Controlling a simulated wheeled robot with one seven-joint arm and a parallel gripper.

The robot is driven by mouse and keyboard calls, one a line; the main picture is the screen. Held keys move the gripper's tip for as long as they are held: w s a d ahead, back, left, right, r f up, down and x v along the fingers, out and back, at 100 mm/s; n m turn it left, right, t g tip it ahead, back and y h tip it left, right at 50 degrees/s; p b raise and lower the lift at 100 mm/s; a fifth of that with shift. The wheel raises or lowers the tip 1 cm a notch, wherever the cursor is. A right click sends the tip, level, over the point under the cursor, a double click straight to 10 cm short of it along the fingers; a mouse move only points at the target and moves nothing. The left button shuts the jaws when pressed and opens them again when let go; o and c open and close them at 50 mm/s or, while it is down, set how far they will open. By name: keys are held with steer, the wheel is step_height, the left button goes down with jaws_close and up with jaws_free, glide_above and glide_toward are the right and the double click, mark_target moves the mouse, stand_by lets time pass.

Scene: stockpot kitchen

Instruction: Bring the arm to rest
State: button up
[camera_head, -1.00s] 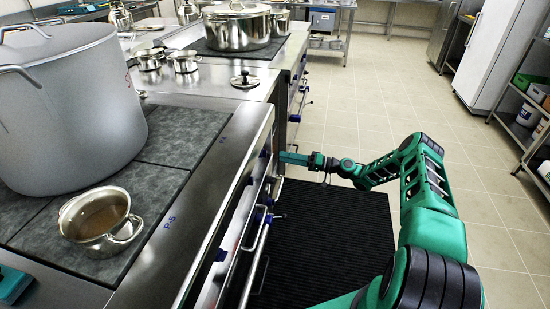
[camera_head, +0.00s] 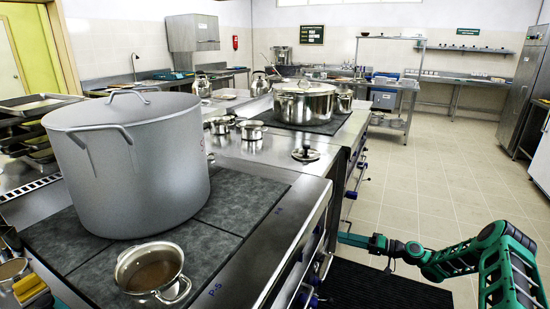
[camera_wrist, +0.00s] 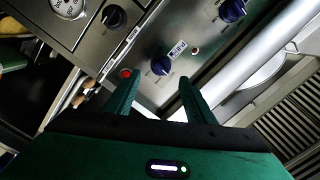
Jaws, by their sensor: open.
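My gripper (camera_head: 343,238) is at the front of the stove (camera_head: 300,225), at the lower right of the head view, with my green arm reaching in from the right. In the wrist view my gripper (camera_wrist: 158,82) shows two green fingers standing apart with nothing between them. Beyond the fingertips is the steel control panel (camera_wrist: 205,50) with dark blue knobs. One knob (camera_wrist: 161,66) lies between and just past the fingertips. I cannot tell whether a finger touches the panel.
A large grey stockpot (camera_head: 140,170) and a small open pot (camera_head: 150,272) of brownish liquid stand on the stove. A steel pot (camera_head: 304,102) stands farther back. A black mat (camera_head: 375,285) lies before the stove. Tiled floor (camera_head: 430,175) to the right is open.

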steer(key=s+d+r+m+g+h, duration=0.1)
steer(key=s+d+r+g+h, duration=0.25)
steer(key=s+r+h, duration=0.65)
steer(key=s+d+r+m+g+h, duration=0.15)
steer(key=s+r+g+h, duration=0.25)
steer(key=s+r, duration=1.05)
steer(key=s+d+r+m+h, duration=0.1)
steer(key=s+r+m, duration=0.1)
steer(key=s, duration=1.2)
steer(key=s+d+r+m, duration=0.1)
steer(key=s+r+m, duration=0.2)
steer(key=s, duration=1.1)
steer(key=shift+h, duration=0.4)
steer(key=shift+m+g, duration=0.25)
